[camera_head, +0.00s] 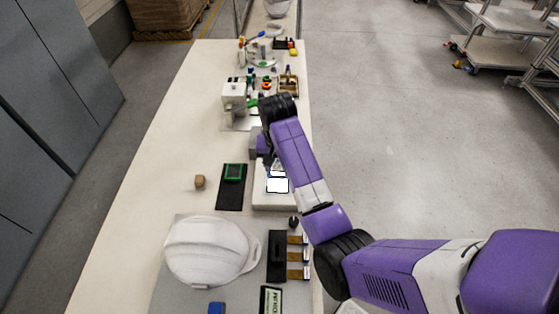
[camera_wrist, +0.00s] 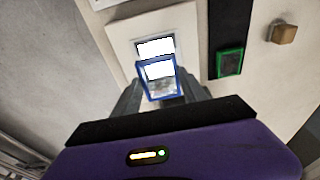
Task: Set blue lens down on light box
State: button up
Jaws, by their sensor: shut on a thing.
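The blue lens (camera_wrist: 146,84), a clear pane in a blue frame, sits between the fingertips of my gripper (camera_wrist: 160,88) in the wrist view. My gripper is shut on it and holds it over the light box (camera_wrist: 120,38). The light box is a pale block with a bright white lit panel. In the head view the light box (camera_head: 268,200) lies under my arm, and its lit panel shows just in front of the gripper. In that view my arm mostly hides the gripper and lens. I cannot tell how large the gap between lens and panel is.
A green-framed lens (camera_head: 234,172) lies on a black mat left of the light box, with a small brown block (camera_head: 200,182) beyond it. A white helmet shell (camera_head: 207,250) sits nearer. A white machine (camera_head: 236,98) and several small parts stand farther back.

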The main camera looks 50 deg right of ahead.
aim_at(278, 183)
jog(key=shift+f, duration=2.6)
jog(key=shift+f, duration=0.5)
jog(key=o, duration=1.5)
jog(key=shift+c, duration=0.2)
jog(key=shift+s+a+r+b, duration=0.1)
jog(key=shift+a+r+b, duration=0.15)
jog(key=shift+r, duration=1.05)
jog(key=shift+s+a+r+b, duration=0.15)
jog(key=shift+r+b, duration=0.1)
jog(key=shift+r, duration=1.05)
jog(key=shift+s+a+r+b, duration=0.15)
jog(key=shift+r+b, duration=0.1)
jog(key=shift+r, duration=1.05)
